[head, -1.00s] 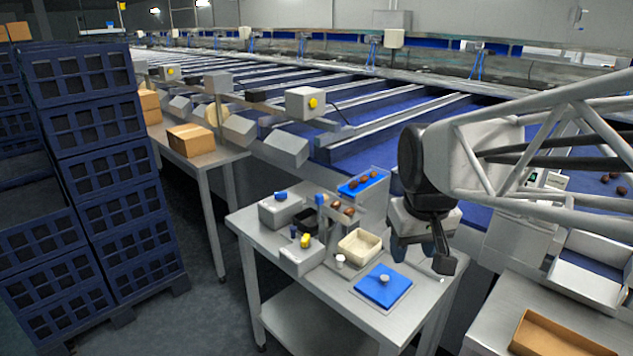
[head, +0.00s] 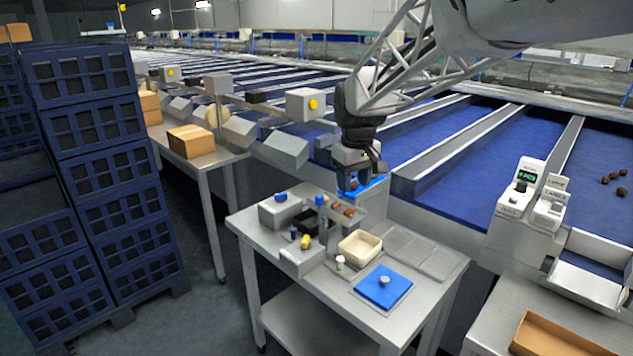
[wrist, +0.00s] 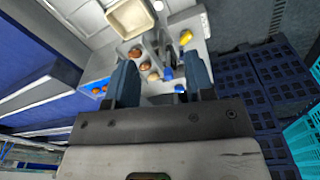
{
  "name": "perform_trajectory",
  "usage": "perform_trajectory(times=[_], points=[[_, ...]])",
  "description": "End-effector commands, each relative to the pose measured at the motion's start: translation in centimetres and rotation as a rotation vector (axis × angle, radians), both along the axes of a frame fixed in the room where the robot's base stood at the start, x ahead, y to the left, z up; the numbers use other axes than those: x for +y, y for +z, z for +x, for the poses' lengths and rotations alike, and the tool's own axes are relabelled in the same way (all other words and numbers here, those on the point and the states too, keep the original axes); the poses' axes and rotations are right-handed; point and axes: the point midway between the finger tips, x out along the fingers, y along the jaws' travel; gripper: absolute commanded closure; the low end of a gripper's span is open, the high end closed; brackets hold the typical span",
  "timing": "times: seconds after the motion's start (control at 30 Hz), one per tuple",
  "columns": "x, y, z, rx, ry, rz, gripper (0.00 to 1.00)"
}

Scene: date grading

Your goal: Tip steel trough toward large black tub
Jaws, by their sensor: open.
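The steel trough (head: 345,222) stands on the small steel table with brown dates in it. It also shows in the wrist view (wrist: 160,62), with several dates in a row between my fingers. A black tub (head: 304,224) sits to its left in the head view; I cannot clearly make it out in the wrist view.
A cream tub (head: 360,246), a white cap-like piece (head: 340,262) and a blue board with a knob (head: 384,288) stand in front and right. A grey box (head: 281,211) and a yellow piece (head: 305,243) are at left.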

Motion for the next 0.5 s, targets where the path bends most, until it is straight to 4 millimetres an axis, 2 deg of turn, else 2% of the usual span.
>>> perform_trajectory(times=[0.1,0.5], points=[[1.2,-0.8,2.9,0.014,0.043,-0.004,0.51],[5.6,-4.0,11.7,0.055,0.185,-0.013,0.51]])
